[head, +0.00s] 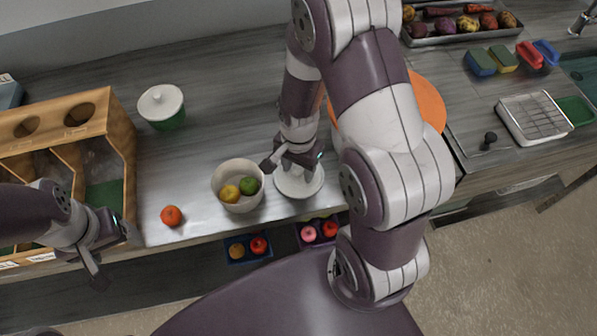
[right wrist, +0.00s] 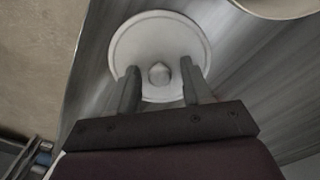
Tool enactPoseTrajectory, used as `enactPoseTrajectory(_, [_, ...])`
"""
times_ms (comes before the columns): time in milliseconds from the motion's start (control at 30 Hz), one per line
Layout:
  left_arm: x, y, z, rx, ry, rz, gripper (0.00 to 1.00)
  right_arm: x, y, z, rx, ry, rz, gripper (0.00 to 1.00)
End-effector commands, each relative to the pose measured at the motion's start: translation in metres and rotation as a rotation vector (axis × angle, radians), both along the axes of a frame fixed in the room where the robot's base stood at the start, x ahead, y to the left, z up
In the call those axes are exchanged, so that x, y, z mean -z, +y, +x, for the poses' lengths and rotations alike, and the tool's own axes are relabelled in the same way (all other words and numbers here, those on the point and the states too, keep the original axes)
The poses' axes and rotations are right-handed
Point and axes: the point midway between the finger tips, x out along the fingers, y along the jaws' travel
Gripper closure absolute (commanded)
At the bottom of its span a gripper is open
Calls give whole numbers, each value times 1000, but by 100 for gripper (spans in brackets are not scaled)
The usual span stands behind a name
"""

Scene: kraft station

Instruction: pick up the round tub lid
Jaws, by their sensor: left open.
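The round tub lid (head: 299,187) is a white disc with a small knob, lying on the counter right of the white bowl. In the right wrist view the lid (right wrist: 153,35) fills the upper middle, with its knob between my fingers. My right gripper (head: 286,162) is just above the lid and partly hides it. Its fingertips (right wrist: 160,72) are apart on either side of the knob, with gaps to it. My left gripper (head: 98,278) is open and empty at the lower left, by the wooden rack, away from the lid.
A white bowl (head: 229,205) with yellow and green fruit stands close left of the lid. A green tub with a white lid (head: 161,101) stands at the back left. A tomato (head: 171,216) lies near the front edge. A wooden rack (head: 118,135) is at left; an orange disc (head: 428,100) at right.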

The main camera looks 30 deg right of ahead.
Motion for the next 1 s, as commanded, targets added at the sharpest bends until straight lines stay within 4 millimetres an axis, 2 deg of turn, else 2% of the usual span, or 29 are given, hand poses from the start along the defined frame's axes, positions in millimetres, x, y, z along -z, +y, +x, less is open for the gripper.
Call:
enactPoseTrajectory(33, [0, 0, 0, 0, 0, 0, 24, 0, 0, 0, 0, 0, 0, 68])
enactPoseTrajectory(133, [0, 0, 0, 0, 0, 0, 24, 0, 0, 0, 0, 0, 0, 100])
enactPoseTrajectory(467, [0, 0, 0, 0, 0, 0, 24, -1, 0, 0, 0, 0, 0, 100])
enactPoseTrajectory(533, [0, 0, 0, 0, 0, 0, 24, -6, 0, 1, 0, -2, 0, 100])
enactPoseTrajectory(867, [-2, 0, 0, 0, 0, 0, 24, -82, 0, 1, 0, -5, 0, 100])
enactPoseTrajectory(933, [-9, 0, 0, 0, 0, 0, 24, -99, 0, 1, 0, -4, -1, 100])
enactPoseTrajectory(1000, [-24, 0, 0, 0, 0, 0, 24, -118, 0, -1, -1, -1, 0, 100])
